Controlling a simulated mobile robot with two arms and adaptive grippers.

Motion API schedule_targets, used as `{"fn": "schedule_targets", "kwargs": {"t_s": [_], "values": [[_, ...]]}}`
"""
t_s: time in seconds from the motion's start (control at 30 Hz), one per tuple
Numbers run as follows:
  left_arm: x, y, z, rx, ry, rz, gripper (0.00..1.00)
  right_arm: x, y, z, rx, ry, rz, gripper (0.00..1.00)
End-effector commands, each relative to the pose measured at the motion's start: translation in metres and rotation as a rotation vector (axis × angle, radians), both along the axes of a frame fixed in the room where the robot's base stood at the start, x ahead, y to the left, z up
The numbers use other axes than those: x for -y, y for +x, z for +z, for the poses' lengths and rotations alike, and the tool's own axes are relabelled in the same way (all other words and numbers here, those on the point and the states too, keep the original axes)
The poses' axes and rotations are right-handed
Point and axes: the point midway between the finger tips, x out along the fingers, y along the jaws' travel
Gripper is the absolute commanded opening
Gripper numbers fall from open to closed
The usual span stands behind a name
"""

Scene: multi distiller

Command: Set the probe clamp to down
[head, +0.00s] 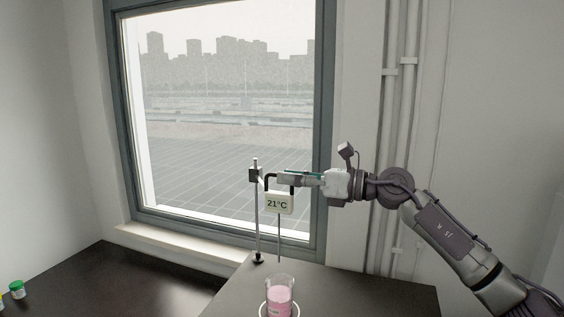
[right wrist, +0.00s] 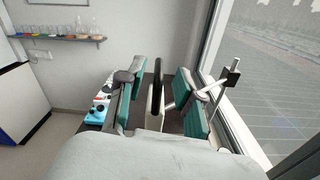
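The probe clamp (head: 255,174) is a dark block high on a thin upright stand. It carries a white display (head: 279,203) reading 21°C with a black handle on top, and a thin probe rod (head: 279,238) hangs below it. The probe tip is above a glass beaker (head: 280,298) of pink liquid. My right gripper (head: 284,179) is at the handle's height. In the right wrist view, the black handle (right wrist: 157,88) stands between the teal finger pads of my right gripper (right wrist: 162,98), with gaps on both sides. My left gripper is not in view.
The stand and beaker are on a dark table (head: 375,295). A window (head: 225,110) is behind them. A dark counter (head: 110,280) is at the left, with a green-capped jar (head: 17,290). The right wrist view shows a shelf of glassware (right wrist: 60,38) far off.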

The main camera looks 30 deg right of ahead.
Motion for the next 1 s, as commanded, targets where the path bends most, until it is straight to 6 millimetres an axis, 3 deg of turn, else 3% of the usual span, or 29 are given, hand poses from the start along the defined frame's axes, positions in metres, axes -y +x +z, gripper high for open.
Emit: {"fn": "schedule_targets", "kwargs": {"t_s": [0.2,0.53,0.73,1.0], "values": [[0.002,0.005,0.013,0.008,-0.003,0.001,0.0,-0.014,0.016,0.002,0.001,0.001,0.0,0.35],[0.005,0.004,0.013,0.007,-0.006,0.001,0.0,-0.016,0.018,-0.001,0.001,0.001,-0.001,0.35],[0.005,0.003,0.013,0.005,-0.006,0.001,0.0,-0.016,0.018,-0.001,0.001,0.001,-0.001,0.02],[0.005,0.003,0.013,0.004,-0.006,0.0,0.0,-0.015,0.018,-0.001,0.001,0.001,-0.001,0.0]]}}
